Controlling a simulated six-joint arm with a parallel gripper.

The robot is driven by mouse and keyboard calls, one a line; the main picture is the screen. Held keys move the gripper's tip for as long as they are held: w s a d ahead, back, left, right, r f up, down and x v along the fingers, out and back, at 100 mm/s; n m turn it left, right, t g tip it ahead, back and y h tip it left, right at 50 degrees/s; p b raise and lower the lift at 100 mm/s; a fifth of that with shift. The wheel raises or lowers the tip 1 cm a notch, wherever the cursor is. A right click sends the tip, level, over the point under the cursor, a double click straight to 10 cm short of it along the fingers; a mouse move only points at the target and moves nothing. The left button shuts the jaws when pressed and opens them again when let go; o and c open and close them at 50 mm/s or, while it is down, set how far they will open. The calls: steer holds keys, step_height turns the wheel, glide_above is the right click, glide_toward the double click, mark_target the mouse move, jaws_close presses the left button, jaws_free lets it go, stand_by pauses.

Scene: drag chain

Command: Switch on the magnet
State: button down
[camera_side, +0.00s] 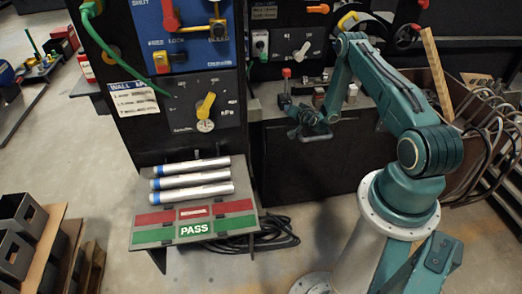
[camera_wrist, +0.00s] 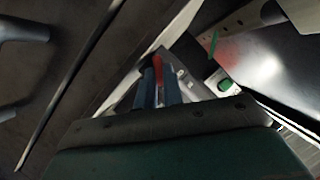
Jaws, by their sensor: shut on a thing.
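In the wrist view, my gripper (camera_wrist: 158,78) has its two blue-grey fingers close together, shut on a narrow red piece (camera_wrist: 158,64) that looks like a switch lever. A pale metal surface lies around and beneath the fingertips. In the side view, my gripper (camera_side: 292,108) is low at the front edge of the dark bench, beside a dark upright with a red cap (camera_side: 286,73). The piece between the fingers is too small to make out there. I cannot tell which body is the magnet.
Small metal blocks (camera_side: 352,93) stand on the bench near my gripper. The black gauge panel (camera_side: 205,108) and a rack of metal tubes (camera_side: 190,179) are to the left. Bent rods (camera_side: 490,135) hang at the right. A green spot (camera_wrist: 224,85) shows right of the fingers.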

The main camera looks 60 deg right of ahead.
steer(key=shift+f+m, duration=0.15)
steer(key=shift+m, duration=0.25)
stand_by(0.3)
steer(key=c, duration=1.8)
jaws_free()
steer(key=shift+s, duration=0.15)
steer(key=v, duration=0.7)
steer(key=shift+s, duration=0.2)
